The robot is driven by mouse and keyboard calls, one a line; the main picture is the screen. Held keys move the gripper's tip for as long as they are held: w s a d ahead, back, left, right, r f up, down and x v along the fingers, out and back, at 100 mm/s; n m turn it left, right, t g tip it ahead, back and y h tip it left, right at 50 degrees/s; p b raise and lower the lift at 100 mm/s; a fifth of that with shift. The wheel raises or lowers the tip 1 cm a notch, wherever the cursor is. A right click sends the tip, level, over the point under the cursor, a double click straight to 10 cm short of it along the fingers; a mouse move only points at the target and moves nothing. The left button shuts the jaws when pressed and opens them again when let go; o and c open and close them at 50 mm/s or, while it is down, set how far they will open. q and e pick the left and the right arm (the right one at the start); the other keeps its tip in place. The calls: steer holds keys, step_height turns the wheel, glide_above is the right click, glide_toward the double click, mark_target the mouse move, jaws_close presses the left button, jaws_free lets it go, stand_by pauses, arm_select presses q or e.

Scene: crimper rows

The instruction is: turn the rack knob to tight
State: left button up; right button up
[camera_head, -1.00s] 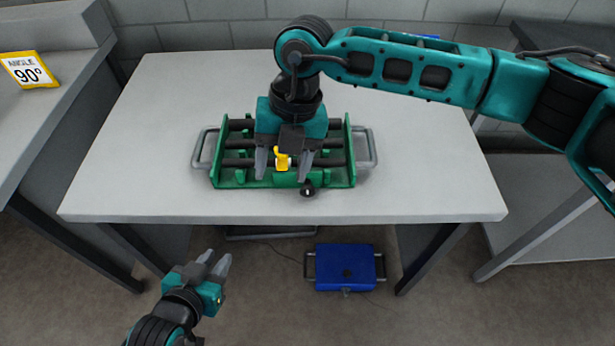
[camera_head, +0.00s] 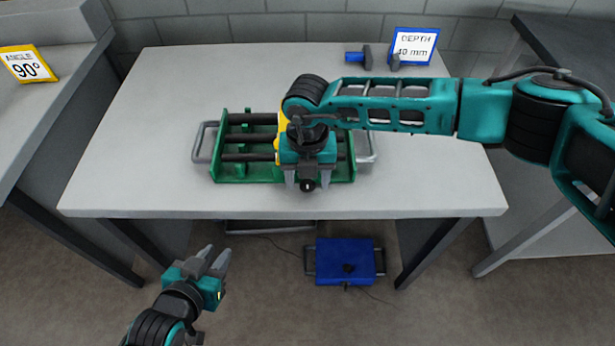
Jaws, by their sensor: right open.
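The green rack (camera_head: 230,180) with dark rods lies on the grey table. Its black knob (camera_head: 308,185) is at the front edge, right of the middle. My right gripper (camera_head: 306,187) is over the front of the rack, pointing down, with one finger on each side of the knob. It is open; I cannot tell whether the fingers touch the knob. A yellow part (camera_head: 282,122) of the rack shows partly behind my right wrist. My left gripper (camera_head: 217,260) is low in front of the table, away from the rack, with its fingers apart and empty.
A blue "DEPTH 40 mm" sign (camera_head: 414,46) and a blue tool-like piece (camera_head: 357,57) stand at the table's back right. A yellow "ANGLE 90°" sign (camera_head: 28,65) is on the left bench. A blue box (camera_head: 345,262) is on the floor. The table's left side is clear.

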steer(key=shift+f, duration=0.35)
steer(key=shift+c, duration=0.2)
steer(key=c, duration=1)
